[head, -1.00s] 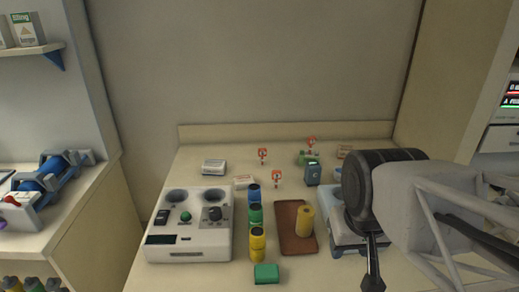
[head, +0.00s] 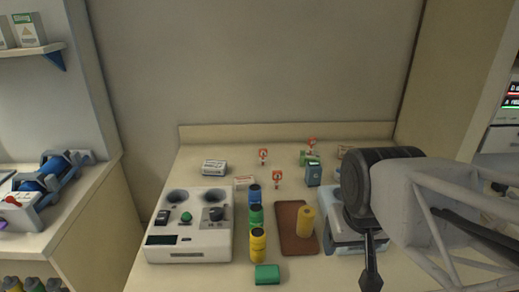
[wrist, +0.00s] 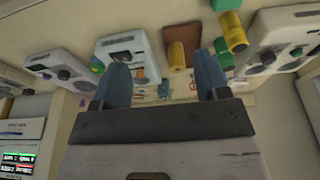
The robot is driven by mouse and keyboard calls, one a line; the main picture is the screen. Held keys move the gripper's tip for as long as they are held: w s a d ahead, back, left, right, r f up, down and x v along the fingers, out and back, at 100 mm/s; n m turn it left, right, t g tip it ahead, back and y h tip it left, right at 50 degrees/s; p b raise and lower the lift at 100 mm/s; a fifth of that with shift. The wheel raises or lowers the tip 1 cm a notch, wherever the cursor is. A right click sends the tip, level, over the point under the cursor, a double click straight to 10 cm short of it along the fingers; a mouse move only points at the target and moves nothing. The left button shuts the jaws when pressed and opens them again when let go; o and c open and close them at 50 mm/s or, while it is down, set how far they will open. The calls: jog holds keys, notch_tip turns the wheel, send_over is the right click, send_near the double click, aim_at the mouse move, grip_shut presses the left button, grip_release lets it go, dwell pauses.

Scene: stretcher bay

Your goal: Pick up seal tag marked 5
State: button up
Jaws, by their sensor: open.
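Three small red-and-white tags stand on the counter in the head view: one at the back left (head: 263,155), one nearer the middle (head: 277,177) and one at the back right (head: 311,144). Their marks are too small to read, so I cannot tell which is 5. My gripper shows in the wrist view (wrist: 161,64) with its two blue-grey fingers apart and nothing between them. It is above the counter, away from the tags. In the head view my arm is at the right, and the fingers cannot be made out clearly.
A white device with round wells (head: 190,250) stands at the front left. Blue, green and yellow cylinders (head: 257,245) stand beside it. A brown tray (head: 290,245) bears a yellow cylinder (head: 306,222). A green block (head: 267,274) lies in front. A blue box (head: 313,176) stands near the back-right tag.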

jog(key=w+a+f+t, duration=0.1)
jog(key=w+a+t, duration=0.15)
jog(key=w, duration=1.15)
jog(key=w+a+f+t, duration=0.1)
jog(key=w+a+t, duration=0.15)
jog(key=w, duration=1.15)
jog(key=n+t+y, duration=0.1)
jog(key=t, duration=0.5)
send_near(264, 150)
jog(key=s+r, duration=0.1)
jog(key=shift+s, duration=0.3)
jog(key=shift+w, duration=0.1)
jog(key=shift+x, duration=3.3)
jog(key=shift+f, duration=0.1)
jog(key=shift+x, duration=2.6)
jog(key=shift+f, duration=0.15)
jog(key=shift+c, duration=0.3)
jog(key=c, duration=0.9)
